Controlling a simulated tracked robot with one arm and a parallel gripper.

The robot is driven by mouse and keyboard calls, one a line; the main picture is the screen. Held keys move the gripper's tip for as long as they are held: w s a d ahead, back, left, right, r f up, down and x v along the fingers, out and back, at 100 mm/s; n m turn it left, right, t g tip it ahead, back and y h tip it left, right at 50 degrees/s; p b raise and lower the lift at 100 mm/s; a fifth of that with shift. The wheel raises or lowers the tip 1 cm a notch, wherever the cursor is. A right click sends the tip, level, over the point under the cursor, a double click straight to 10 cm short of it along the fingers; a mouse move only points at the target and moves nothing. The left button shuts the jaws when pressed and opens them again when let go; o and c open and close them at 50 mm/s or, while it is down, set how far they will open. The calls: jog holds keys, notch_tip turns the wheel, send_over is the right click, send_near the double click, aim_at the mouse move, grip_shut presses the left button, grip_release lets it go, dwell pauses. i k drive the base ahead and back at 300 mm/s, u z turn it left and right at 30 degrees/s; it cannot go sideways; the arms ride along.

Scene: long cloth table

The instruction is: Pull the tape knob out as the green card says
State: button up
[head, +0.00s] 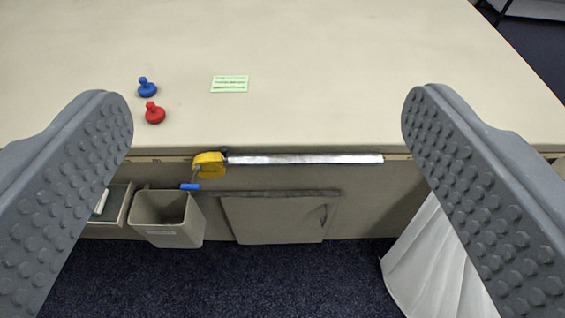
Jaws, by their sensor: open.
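A green card (229,84) with small print lies flat on the table; I cannot read its words. A yellow tape case (208,165) sits at the table's front edge. A small blue piece (190,187) is at its lower left; I cannot tell whether this is the tape knob. A silver strip (305,159) runs right from the case along the edge. My gripper (267,112) is open and empty, its two grey fingers wide apart at the left and right of the view. The card and tape case show between them, touched by neither finger.
A blue knob-shaped piece (147,88) and a red one (154,113) stand on the table (330,50) left of the card. Below the edge are a grey bin (168,220), a shallow tray (117,205) and white cloth (437,265). The table's right side is clear.

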aim_at(224, 151)
jog(key=k, duration=0.35)
jog(key=u, duration=0.75)
jog(key=i, duration=1.35)
jog(key=z, duration=0.25)
